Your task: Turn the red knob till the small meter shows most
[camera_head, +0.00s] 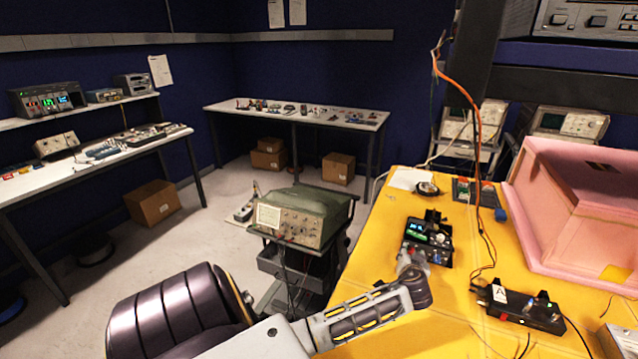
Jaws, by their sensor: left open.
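A small black box with a lit green and blue display (429,236) stands on the yellow table, left of its middle. My left gripper (412,258) is at the near side of this box, with its fingers close to the box's front. It is open; I cannot tell whether it touches anything. The red knob cannot be made out; it may be hidden by the fingers or too small to see. The meter's reading is too small to read. My right gripper is not in view.
A black box labelled A (520,308) with wires lies to the right on the yellow table (390,285). A pink foam enclosure (575,200) stands at the right. A dark round item (428,188) lies behind the display box. An oscilloscope (300,215) stands on a cart left of the table.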

